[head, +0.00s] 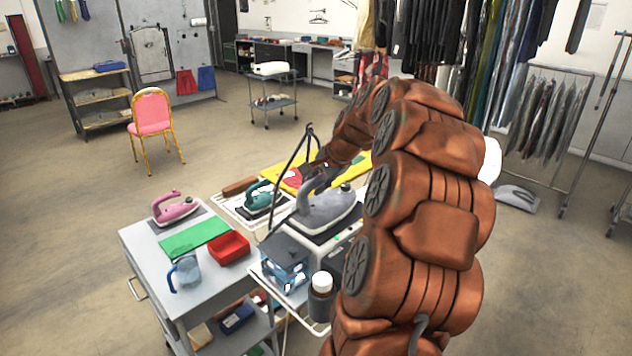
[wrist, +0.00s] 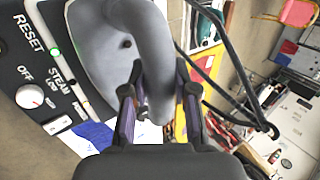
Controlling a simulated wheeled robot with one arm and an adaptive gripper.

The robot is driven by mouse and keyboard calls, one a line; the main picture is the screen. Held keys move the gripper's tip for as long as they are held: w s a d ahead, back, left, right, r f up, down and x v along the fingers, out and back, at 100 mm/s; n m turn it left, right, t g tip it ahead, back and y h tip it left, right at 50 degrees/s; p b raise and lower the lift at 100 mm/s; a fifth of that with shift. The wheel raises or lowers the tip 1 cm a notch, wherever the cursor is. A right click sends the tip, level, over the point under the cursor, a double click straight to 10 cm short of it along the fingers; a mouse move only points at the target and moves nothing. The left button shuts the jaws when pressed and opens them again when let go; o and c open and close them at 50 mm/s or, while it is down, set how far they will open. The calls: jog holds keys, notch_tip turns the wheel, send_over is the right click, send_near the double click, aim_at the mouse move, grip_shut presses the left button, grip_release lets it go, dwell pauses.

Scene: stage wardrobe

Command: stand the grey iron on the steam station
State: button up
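The grey iron (head: 328,208) sits on the steam station (head: 338,248), its soleplate on the station's top as far as I can see. In the wrist view the iron's grey body (wrist: 100,45) lies beside the RESET and STEAM labels of the station's panel (wrist: 30,75). My gripper (head: 308,178) is at the iron's handle. In the wrist view my gripper (wrist: 157,88) has one finger on each side of the handle (wrist: 155,75), with narrow gaps showing between pads and handle. My arm hides part of the station's right side.
A teal iron (head: 262,197) stands behind. A water tank (head: 285,265) and a dark bottle (head: 321,297) are in front.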

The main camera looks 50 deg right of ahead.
jog(key=o, duration=0.4)
jog(key=shift+o, duration=0.2)
jog(key=b+v, duration=0.4)
jog(key=v, duration=0.8)
jog(key=shift+r, duration=0.2)
jog(key=s+a+f+n+g+y, duration=0.1)
jog(key=a+f+n, duration=0.2)
jog(key=a, duration=0.6)
jog(key=s+a+f+n+g, duration=0.1)
jog(key=a+f+n+g, duration=0.2)
jog(key=a, duration=0.6)
jog(key=s+a+f+n+y, duration=0.1)
jog(key=a+f+n, duration=0.3)
jog(key=a, duration=0.5)
jog(key=s+a+f+n+g+h, duration=0.1)
jog(key=s+a+f+n, duration=0.3)
jog(key=s, duration=0.6)
jog(key=s+a+f+n+g, duration=0.3)
jog(key=s+a+f, duration=0.3)
jog(key=s+f, duration=0.2)
jog(key=shift+s+a+n+g+h, duration=0.35)
jog(key=shift+s+n, duration=0.35)
jog(key=shift+s, duration=0.55)
